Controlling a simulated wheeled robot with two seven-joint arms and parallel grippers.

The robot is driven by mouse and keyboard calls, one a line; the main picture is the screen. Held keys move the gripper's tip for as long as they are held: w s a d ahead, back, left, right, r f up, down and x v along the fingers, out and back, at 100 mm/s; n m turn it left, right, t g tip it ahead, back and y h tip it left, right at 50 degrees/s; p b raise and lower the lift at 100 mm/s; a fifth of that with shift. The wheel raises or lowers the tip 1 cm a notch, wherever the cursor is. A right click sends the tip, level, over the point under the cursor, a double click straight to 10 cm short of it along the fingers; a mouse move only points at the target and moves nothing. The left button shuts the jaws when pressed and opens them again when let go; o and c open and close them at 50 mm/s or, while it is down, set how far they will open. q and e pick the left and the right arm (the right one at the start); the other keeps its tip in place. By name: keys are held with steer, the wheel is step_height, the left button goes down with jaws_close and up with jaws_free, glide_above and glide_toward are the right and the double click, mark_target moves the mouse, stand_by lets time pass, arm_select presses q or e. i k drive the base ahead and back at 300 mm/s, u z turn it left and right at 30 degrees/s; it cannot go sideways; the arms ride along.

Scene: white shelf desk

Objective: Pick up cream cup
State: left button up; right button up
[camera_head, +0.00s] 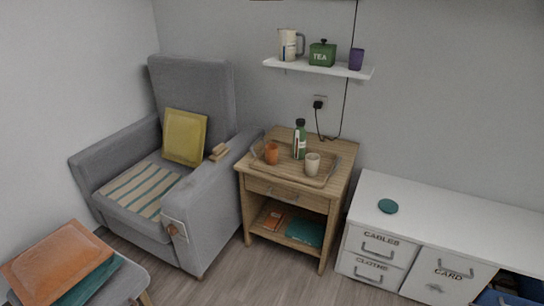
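The cream cup (312,164) stands upright near the front right of a wooden tray (323,181) on the small wooden side table (344,170). An orange cup (271,153) stands to its left on the tray. A green bottle (299,140) with a dark cap and a pale label stands behind and between the two cups. Neither of my grippers is in view.
A grey armchair (222,187) stands close to the table's left. A white low cabinet (456,213) stands to its right with a teal disc (388,206) on top. A wall shelf (300,66) hangs above. The floor (275,280) in front is clear.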

mark_target(312, 165)
steer(key=u, duration=0.6)
steer(key=i, duration=1.65)
steer(key=z, duration=0.25)
